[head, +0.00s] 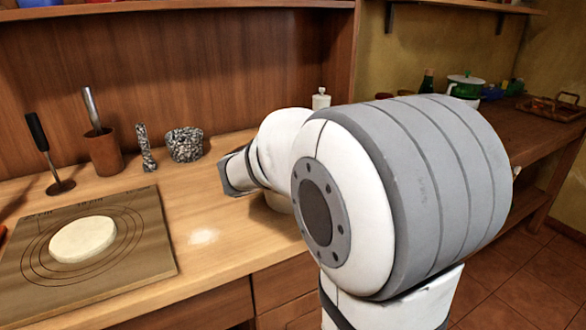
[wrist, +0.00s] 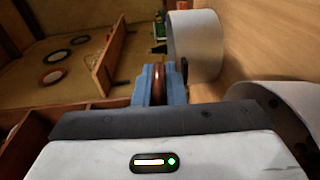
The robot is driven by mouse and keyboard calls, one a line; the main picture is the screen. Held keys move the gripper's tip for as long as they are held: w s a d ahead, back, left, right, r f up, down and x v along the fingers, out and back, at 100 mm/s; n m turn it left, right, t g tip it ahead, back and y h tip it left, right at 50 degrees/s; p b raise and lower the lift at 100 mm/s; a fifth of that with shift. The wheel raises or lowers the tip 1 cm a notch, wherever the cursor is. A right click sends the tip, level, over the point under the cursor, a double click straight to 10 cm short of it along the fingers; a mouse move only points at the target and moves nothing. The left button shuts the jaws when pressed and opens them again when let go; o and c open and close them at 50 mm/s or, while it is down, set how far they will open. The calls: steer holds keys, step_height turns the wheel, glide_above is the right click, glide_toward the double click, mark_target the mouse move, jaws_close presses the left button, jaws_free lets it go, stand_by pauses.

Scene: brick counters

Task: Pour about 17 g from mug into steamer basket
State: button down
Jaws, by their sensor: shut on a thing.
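In the wrist view, my gripper (wrist: 160,82) has its blue fingers shut on a narrow, rounded brown thing, taken as the mug (wrist: 159,84). Only a thin part of it shows between the fingers; its opening and contents are hidden. A pale grey-white cylinder (wrist: 195,45) is just beyond and to the right of the fingers; I cannot tell whether it is the steamer basket. In the head view, my arm hides the gripper and whatever it holds. A cream, rounded thing (head: 279,202) shows partly below my arm on the counter; I cannot identify it.
A pastry board (head: 150,262) with a flat dough round (head: 82,239) lies at left. A brown utensil pot (head: 104,152), a speckled pestle (head: 146,150) and mortar (head: 184,145) stand behind. White powder (head: 203,236) lies on bare counter. A white bottle (head: 321,98) stands behind my arm.

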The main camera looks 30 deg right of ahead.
steer(key=shift+d+r+p, duration=0.1)
steer(key=shift+p, duration=0.55)
